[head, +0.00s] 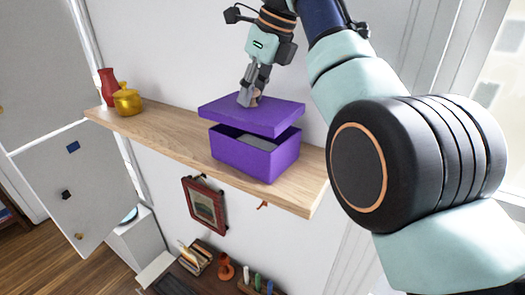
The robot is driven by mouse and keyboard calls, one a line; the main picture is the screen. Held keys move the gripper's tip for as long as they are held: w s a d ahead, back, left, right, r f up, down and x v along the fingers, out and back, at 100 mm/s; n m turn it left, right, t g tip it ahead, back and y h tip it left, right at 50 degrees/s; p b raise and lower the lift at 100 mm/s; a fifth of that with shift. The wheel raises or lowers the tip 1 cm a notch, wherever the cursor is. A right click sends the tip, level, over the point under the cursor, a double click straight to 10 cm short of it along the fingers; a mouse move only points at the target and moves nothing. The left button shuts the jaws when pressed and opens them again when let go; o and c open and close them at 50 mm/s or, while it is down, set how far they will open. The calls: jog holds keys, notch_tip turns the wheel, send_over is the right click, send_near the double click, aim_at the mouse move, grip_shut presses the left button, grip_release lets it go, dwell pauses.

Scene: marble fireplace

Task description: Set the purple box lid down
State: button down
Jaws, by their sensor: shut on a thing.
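The purple box lid (266,118) is held above the purple box (240,155) in the head view. The lid is roughly level, with a gap to the box's rim through which a grey thing (256,142) shows inside. My gripper (248,99) is shut on a small tan knob on top of the lid. The box stands open on the wooden shelf (165,122), toward its right end.
A red vase (108,86) and a golden pot (128,101) stand at the shelf's left end. Bare shelf lies between them and the box. A framed picture (205,205) hangs below. A lower surface holds books (195,259) and an orange object (225,268).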

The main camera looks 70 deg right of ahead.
aim_at(255, 105)
jog(key=shift+s, duration=0.35)
jog(key=shift+w+f+b, duration=0.2)
jog(key=shift+f+b, duration=1.5)
jog(key=c, duration=0.8)
grip_release()
